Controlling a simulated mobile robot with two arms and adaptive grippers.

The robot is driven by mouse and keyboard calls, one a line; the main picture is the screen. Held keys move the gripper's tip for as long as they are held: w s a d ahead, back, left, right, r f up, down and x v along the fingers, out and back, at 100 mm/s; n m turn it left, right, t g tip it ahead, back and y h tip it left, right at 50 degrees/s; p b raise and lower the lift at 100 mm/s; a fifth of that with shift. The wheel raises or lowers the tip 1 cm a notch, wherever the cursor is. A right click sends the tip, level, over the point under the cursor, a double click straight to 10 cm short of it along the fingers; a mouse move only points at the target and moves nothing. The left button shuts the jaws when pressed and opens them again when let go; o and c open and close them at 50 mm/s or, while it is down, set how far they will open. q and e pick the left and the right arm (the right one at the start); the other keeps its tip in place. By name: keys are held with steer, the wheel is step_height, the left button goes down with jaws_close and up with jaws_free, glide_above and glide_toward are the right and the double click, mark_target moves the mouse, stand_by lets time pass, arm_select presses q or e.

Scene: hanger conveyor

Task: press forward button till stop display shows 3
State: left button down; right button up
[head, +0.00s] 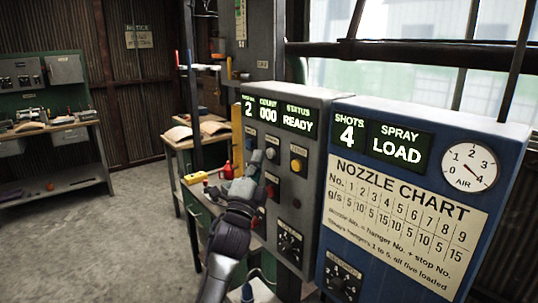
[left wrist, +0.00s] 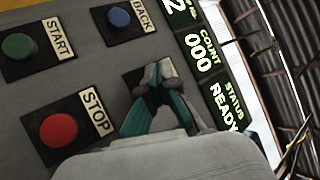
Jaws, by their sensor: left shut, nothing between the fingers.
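The grey control panel (head: 318,103) has a lit display (head: 268,112) whose first field reads 2, then COUNT 000 and STATUS READY. The left wrist view shows the same display (left wrist: 201,52), with the first field partly cut off. My left gripper (head: 262,160) is shut and empty, at the panel's button area. In the left wrist view its fingertips (left wrist: 152,74) cover a dark button plate (left wrist: 131,77) beside BACK and above STOP in that picture; its button and label are hidden. I cannot tell whether they touch it. My right gripper is not seen.
The wrist view shows a blue BACK button (left wrist: 119,17), a green START button (left wrist: 18,46) and a red STOP button (left wrist: 58,130) close by. A yellow knob (head: 297,165) sits right of my gripper. A blue nozzle-chart cabinet (head: 335,130) reads SHOTS 4, SPRAY LOAD. Open floor lies left.

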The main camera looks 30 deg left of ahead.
arm_select(q)
steer(key=shift+w+d, duration=0.15)
steer(key=shift+w, duration=0.2)
